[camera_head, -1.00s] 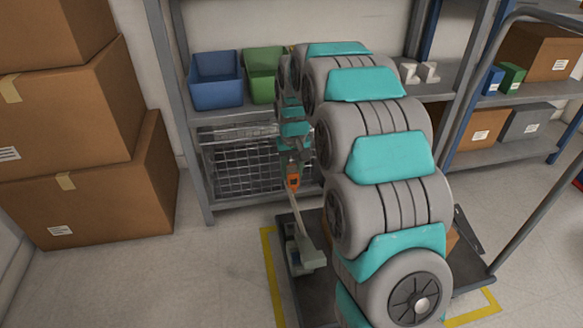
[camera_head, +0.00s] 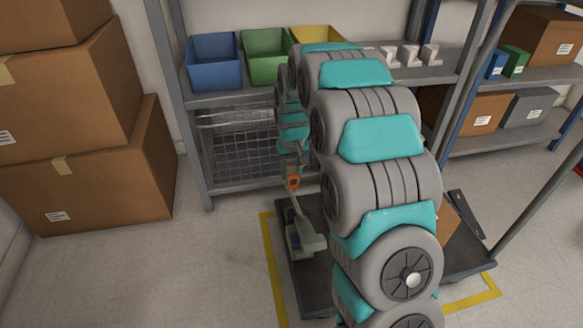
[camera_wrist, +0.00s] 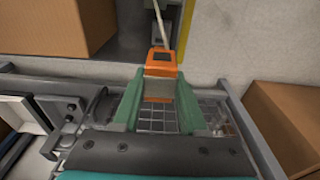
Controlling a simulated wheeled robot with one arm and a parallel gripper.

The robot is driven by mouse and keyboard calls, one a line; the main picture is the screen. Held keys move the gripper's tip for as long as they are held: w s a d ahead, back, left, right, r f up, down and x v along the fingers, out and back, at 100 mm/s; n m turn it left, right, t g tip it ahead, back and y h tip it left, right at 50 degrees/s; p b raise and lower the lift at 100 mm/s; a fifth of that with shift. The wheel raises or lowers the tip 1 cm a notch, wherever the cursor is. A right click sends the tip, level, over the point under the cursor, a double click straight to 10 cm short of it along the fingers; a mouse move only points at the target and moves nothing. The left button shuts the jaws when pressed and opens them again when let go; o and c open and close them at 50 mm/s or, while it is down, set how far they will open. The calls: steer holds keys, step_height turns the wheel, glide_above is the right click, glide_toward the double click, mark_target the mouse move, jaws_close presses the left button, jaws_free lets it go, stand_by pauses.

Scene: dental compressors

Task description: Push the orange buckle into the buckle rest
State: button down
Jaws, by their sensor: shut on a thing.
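The orange buckle (camera_head: 293,183) is held out in front of the wire-mesh lower shelf, above the far left end of the dark cart (camera_head: 302,270). My gripper (camera_wrist: 160,82) is shut on it. In the wrist view the buckle (camera_wrist: 161,62) sits between the green fingertips, with a pale strap (camera_wrist: 160,22) running from its far end. In the head view the strap runs down to a grey-white fitting (camera_head: 312,243) at the cart's left side. I cannot tell whether that fitting is the buckle rest. My arm hides much of the cart.
Blue (camera_head: 213,62) and green (camera_head: 265,58) bins stand on the shelf behind. Stacked cardboard boxes (camera_head: 85,130) stand at the left. A cardboard box (camera_head: 448,220) is partly visible on the cart. Yellow tape (camera_head: 272,262) marks the floor, which is clear to the left.

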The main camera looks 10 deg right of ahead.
mark_target(292, 192)
steer(key=shift+f+b, duration=1.6)
steer(key=shift+f, duration=5.25)
steer(key=shift+c, duration=1.8)
jaws_free()
steer(key=r, duration=0.5)
steer(key=s+r+p, duration=0.1)
steer(key=r, duration=0.1)
steer(key=shift+r, duration=0.4)
